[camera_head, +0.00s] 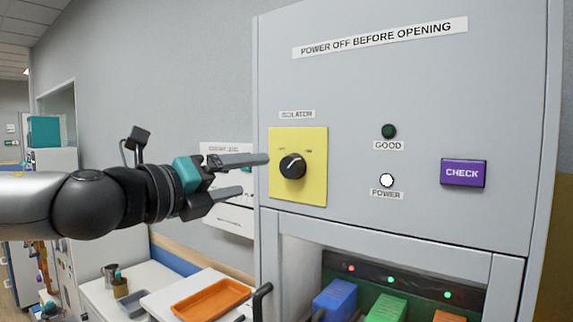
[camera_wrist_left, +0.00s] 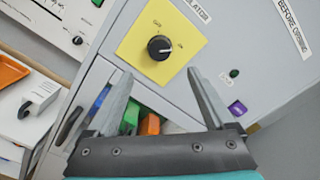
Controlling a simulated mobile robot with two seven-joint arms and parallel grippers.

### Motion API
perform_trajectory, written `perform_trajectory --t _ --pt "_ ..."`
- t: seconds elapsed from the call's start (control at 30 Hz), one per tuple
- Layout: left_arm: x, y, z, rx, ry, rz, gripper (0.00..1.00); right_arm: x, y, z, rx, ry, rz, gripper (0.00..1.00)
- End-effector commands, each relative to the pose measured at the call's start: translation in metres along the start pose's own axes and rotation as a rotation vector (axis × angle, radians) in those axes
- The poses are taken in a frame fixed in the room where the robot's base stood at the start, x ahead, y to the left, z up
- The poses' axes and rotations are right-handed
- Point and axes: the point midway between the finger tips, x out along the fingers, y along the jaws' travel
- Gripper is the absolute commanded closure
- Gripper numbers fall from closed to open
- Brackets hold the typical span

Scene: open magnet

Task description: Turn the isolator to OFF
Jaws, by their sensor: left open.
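The isolator is a black round knob (camera_head: 293,166) on a yellow plate (camera_head: 312,190) at the left of the grey cabinet front. The knob also shows in the left wrist view (camera_wrist_left: 160,48). Its white mark appears to point toward the ON label, right of the OFF label. My left gripper (camera_head: 254,175) is open and empty, left of the plate in the head view. In the left wrist view its fingers (camera_wrist_left: 162,75) are spread, with the knob beyond the gap between the tips. They appear apart from the knob. My right gripper is not in view.
The POWER lamp (camera_head: 386,180) is white; the GOOD lamp (camera_head: 389,131) is dark green. A purple CHECK button (camera_head: 463,173) is at right. Below, an open bay holds blue (camera_head: 336,299), green (camera_head: 386,308) and orange blocks. An orange tray (camera_head: 211,299) lies on the counter at lower left.

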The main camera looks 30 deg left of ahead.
Motion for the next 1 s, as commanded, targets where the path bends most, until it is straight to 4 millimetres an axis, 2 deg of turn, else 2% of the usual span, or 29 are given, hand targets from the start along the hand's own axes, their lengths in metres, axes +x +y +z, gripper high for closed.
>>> perform_trajectory --t 0.1,0.4,0.73,1.0 --pt "0.016 -0.001 0.001 -0.004 0.003 0.000 0.13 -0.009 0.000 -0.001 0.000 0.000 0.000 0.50" --pt "0.048 0.000 0.001 -0.008 0.000 0.002 0.13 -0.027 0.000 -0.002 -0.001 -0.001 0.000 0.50" --pt "0.072 0.000 0.001 -0.006 0.000 0.004 0.13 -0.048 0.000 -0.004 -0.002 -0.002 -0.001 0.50" --pt "0.080 0.001 0.001 0.002 -0.001 0.005 0.13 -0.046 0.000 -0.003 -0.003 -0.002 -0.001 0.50"
